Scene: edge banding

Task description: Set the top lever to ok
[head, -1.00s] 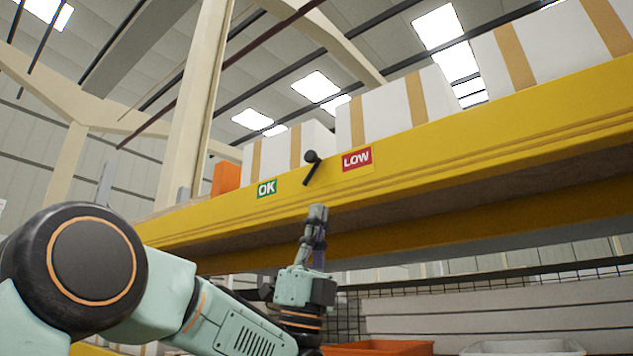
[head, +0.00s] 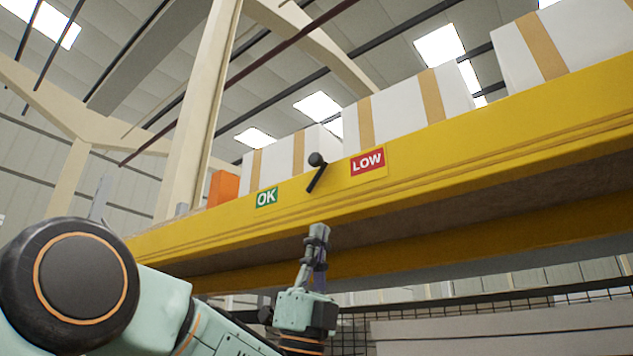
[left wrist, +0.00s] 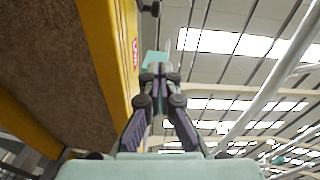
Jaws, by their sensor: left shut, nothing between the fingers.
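The top lever (head: 317,173) is a short black handle with a round knob, on the face of a yellow beam. Its knob end is up and leans slightly right, between a green OK label (head: 266,198) on its left and a red LOW label (head: 367,162) on its right. My left gripper (head: 319,232) is shut and empty, pointing up just below the lever and apart from it. In the left wrist view, the shut fingertips (left wrist: 158,70) are beside the yellow beam, and a dark knob shows at the top edge. My right gripper is not in view.
The yellow beam (head: 450,140) runs across the view and rises to the right. White boxes with tan bands (head: 405,108) and an orange box (head: 223,188) stand above it. A wire mesh (head: 355,335) is below. Open air lies in front of the beam.

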